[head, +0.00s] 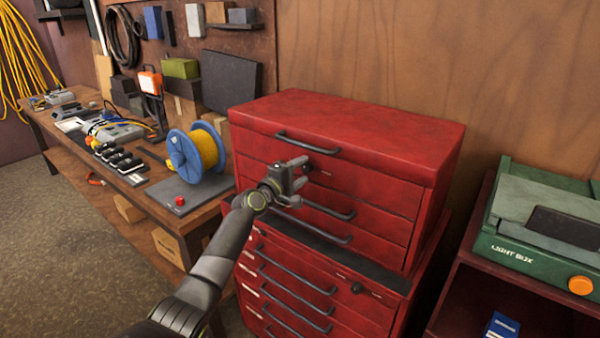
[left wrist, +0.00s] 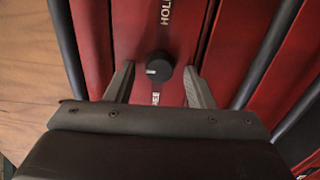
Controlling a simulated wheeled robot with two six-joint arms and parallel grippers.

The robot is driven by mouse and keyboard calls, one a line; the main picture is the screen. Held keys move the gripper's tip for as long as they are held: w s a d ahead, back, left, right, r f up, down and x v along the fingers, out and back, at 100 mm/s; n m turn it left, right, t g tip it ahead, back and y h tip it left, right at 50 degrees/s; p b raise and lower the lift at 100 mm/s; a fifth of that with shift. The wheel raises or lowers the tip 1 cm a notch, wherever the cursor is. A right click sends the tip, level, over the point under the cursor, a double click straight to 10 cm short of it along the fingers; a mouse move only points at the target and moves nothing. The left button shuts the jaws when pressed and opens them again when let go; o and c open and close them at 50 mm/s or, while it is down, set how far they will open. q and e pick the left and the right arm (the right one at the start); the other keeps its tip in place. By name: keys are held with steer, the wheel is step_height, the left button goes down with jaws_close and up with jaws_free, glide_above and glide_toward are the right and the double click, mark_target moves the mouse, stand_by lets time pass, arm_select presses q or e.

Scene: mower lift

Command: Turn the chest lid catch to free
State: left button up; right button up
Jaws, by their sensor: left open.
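A red tool chest (head: 345,140) with a closed lid stands on a red lower cabinet with drawers. My left gripper (head: 298,180) is in front of the chest's upper drawers. A dark round catch knob (head: 307,168) shows just beyond its fingers. In the left wrist view the black knob (left wrist: 159,67) sits between the two open fingers of my left gripper (left wrist: 160,85), with a gap on each side. The lettering "HOL", cut off, is above the knob, and partly hidden lettering ending in "SE" is below it. My right gripper is not in view.
A wooden bench (head: 95,185) at left carries a blue cable reel (head: 178,158) and several small devices. A green light box (head: 535,235) stands on a shelf at right. Long dark drawer handles (head: 310,144) stick out close to my gripper. A second dark knob (head: 357,287) is on the lower cabinet.

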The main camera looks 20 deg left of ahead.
arm_select(q)
steer(key=shift+s, duration=0.1)
steer(key=v, duration=1.7)
